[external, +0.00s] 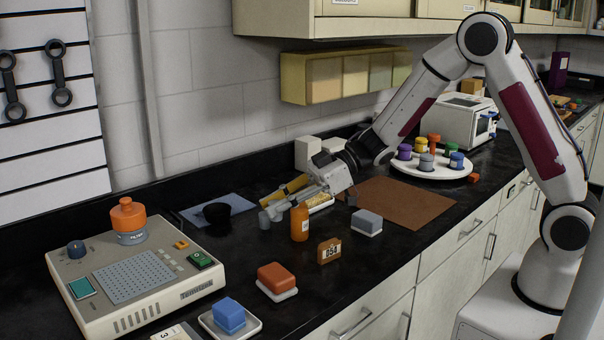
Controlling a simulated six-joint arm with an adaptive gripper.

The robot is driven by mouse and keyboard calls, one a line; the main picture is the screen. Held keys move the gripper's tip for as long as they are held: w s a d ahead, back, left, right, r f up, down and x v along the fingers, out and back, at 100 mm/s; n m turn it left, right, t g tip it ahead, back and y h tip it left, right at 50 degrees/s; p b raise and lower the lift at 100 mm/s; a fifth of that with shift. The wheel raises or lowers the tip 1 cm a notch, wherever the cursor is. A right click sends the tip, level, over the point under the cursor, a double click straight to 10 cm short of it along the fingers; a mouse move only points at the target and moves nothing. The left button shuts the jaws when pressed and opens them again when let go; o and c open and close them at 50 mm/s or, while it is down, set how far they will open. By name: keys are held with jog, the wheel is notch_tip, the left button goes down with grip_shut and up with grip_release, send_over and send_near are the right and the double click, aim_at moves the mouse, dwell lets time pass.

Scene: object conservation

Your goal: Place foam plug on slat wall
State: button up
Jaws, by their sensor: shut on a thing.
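My gripper (282,208) reaches left and down from the arm, low over the middle of the dark counter. It is shut on a small grey piece (264,219) at its fingertips. This may be the foam plug, but it is too small and partly covered to tell. The slat wall (55,150) is at the far left, white with dark horizontal grooves. Two dark wrenches (59,75) (11,88) hang on its upper part, and its lower slats are bare. My gripper is well to the right of the slat wall and lower than its bare slats.
An orange bottle (299,223) stands close beside my gripper. A black bowl (216,213) on a blue mat (190,217) lies left of it. A beige device (100,312) with an orange-topped knob (128,214) stands before the slat wall. Coloured blocks (277,276) (228,314) are at the front.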

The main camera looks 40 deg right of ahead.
send_over(277, 257)
jog(key=shift+s+f, duration=0.1)
jog(key=shift+f, duration=3)
jog(key=shift+f, duration=1.9)
jog(key=shift+f, duration=0.1)
jog(key=o, duration=0.4)
